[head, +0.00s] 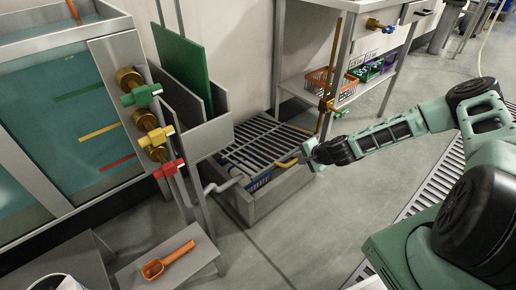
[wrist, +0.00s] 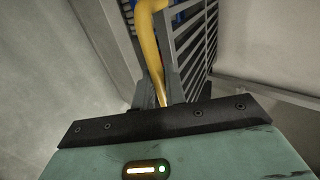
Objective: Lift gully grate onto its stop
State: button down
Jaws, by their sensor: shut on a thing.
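The gully grate (head: 258,143) is a dark barred panel over a grey box-like gully (head: 243,208) on the floor. Its near edge appears raised off the gully rim, with a gap below. A yellow handle (head: 286,163) stands out at its right end. My gripper (head: 304,157) is shut on this handle. In the wrist view the yellow handle (wrist: 154,45) runs down between my fingers (wrist: 160,93), and the grate bars (wrist: 192,40) slope beside it. I cannot make out the stop.
A blue basket (head: 260,183) shows in the gully under the grate. A sink unit with red, yellow and green valves (head: 165,168) stands left, with a grey pipe (head: 222,186) bending towards the gully. A shelf with crates (head: 368,72) is behind.

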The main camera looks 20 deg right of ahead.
jog(key=r+p, duration=0.1)
jog(key=w+r+p, duration=0.1)
jog(key=r, duration=0.1)
jog(key=r+p, duration=0.2)
jog(key=shift+w+a+r, duration=0.1)
jog(key=shift+w+a, duration=0.15)
jog(key=shift+w, duration=0.15)
jog(key=r+p, duration=0.1)
jog(key=w+r+p, duration=0.1)
jog(key=r, duration=0.1)
jog(key=w+r+p, duration=0.1)
jog(key=r+p, duration=0.1)
jog(key=shift+w+a, duration=0.15)
jog(key=shift+a, duration=0.25)
dwell(0.4)
